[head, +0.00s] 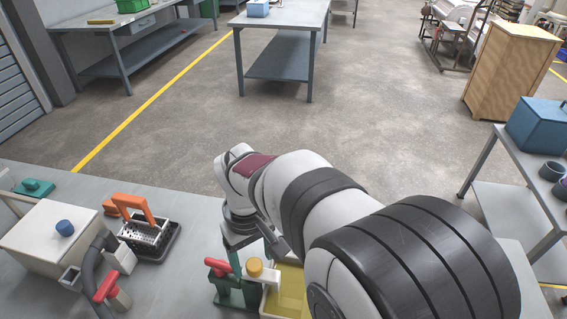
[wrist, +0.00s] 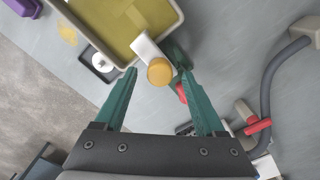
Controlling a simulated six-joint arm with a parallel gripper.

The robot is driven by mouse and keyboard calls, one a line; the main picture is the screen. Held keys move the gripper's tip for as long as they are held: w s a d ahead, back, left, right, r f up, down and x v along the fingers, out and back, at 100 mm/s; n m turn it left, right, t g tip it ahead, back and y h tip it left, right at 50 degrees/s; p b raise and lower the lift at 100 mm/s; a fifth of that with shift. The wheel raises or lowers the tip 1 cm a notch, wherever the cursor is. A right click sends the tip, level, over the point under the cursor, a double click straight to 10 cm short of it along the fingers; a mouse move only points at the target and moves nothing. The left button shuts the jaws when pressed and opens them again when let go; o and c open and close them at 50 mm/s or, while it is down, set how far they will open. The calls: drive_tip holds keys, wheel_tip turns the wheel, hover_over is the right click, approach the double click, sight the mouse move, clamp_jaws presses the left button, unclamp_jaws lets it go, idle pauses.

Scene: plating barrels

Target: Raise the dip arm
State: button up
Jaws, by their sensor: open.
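The dip arm appears to be the white lever (wrist: 146,48) with a round orange-yellow knob (wrist: 160,73), beside a pale tank (wrist: 178,12) of olive-yellow liquid. The knob also shows in the head view (head: 255,267), with the tank's liquid (head: 290,290) to its right. My gripper (wrist: 156,72) is open, with its teal fingers on either side of the knob in the wrist view. I cannot tell whether either finger touches it. A red handle (head: 217,267) stands left of the knob; in the wrist view it is partly hidden by the right finger.
Left on the bench, a perforated basket with an orange handle (head: 134,209) stands on a dark tray. My arm hides the bench's right part.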

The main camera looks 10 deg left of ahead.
drive_tip(key=shift+f, duration=0.7)
drive_tip(key=shift+c, duration=0.4)
clamp_jaws()
idle(0.5)
